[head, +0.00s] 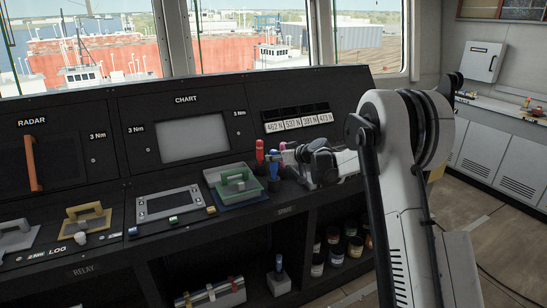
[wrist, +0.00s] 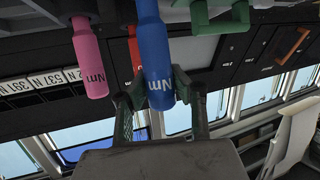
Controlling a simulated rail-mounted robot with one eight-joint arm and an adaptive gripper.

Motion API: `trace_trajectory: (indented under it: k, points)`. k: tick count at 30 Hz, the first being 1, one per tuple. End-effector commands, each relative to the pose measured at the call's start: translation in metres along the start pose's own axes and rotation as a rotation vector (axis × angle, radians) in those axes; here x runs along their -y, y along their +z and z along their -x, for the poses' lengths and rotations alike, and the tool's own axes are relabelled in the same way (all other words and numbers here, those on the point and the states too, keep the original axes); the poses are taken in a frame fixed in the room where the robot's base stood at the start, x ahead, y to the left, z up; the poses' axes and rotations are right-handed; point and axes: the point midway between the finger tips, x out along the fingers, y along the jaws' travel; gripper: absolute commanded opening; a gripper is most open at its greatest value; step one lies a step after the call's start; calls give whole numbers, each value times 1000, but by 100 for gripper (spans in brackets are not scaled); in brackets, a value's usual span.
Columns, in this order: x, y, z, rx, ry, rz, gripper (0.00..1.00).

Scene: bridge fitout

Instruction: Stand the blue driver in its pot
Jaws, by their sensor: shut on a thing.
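The blue driver (wrist: 154,62) has a thick blue handle marked "Nm". In the wrist view it lies between the two fingers of my gripper (wrist: 158,88), which is shut on it. In the head view the blue driver (head: 274,171) shows at the tip of my gripper (head: 284,159), above the console top and close to a red driver (head: 259,152). The lower end of the blue driver is out of the wrist view. I cannot make out its pot clearly.
A green-handled plate (head: 234,180) lies left of the gripper on the console. Jars (head: 337,256) and a blue-topped item in a grey block (head: 279,276) stand on the shelves below.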

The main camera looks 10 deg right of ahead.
Motion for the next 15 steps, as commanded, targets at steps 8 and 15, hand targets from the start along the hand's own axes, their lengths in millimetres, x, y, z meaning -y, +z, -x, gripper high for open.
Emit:
trace_trajectory:
  k: [8,15]
  points:
    - [0,7,-3,0,0,0,0]
    - [0,10,-4,0,0,0,0]
